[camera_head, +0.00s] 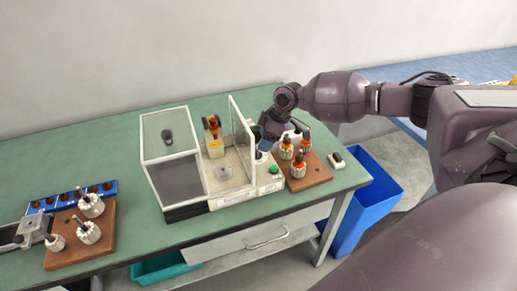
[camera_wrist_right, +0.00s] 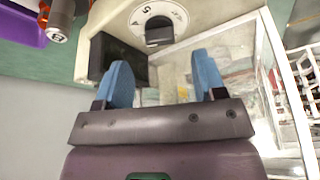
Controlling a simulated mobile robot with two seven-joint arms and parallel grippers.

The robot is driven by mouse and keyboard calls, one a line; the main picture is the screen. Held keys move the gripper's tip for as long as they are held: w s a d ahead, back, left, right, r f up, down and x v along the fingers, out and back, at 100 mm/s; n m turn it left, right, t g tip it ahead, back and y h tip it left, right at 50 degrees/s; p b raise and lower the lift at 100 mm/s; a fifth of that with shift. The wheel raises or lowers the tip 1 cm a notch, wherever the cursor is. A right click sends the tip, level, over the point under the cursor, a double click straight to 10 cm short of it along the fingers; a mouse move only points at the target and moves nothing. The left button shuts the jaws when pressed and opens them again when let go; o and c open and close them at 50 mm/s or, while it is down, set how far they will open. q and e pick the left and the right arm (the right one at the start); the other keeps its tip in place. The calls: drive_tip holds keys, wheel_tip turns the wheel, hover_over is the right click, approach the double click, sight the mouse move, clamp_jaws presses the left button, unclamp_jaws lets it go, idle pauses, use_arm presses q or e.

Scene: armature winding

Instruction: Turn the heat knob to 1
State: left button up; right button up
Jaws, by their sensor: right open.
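The heat knob (camera_wrist_right: 158,30) shows at the top of the right wrist view as a black knob on a round white dial with printed marks, one looking like a 5. The dial is on the cream housing of a machine (camera_head: 232,190), which has a clear-walled enclosure in the head view. My right gripper (camera_wrist_right: 163,80) has two blue fingers, open and spread apart, with nothing held between them. The knob lies ahead of the fingertips, apart from them. In the head view this gripper (camera_head: 264,142) is at the machine's right side, partly hidden by the arm. My left gripper is not in view.
A brown board (camera_head: 312,180) with several orange-and-white armatures stands close right of the machine. Another board (camera_head: 65,258) with white-topped parts and a blue rack (camera_head: 68,200) are at left. A blue bin (camera_head: 365,205) stands beside the green table (camera_head: 120,150). The enclosure's panel edge is near the gripper.

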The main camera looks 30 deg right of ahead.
sight(259, 155)
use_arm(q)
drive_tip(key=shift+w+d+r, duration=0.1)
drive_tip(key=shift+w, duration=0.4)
use_arm(e)
drive_tip(key=shift+x, duration=2.6)
drive_tip(key=shift+w, duration=0.1)
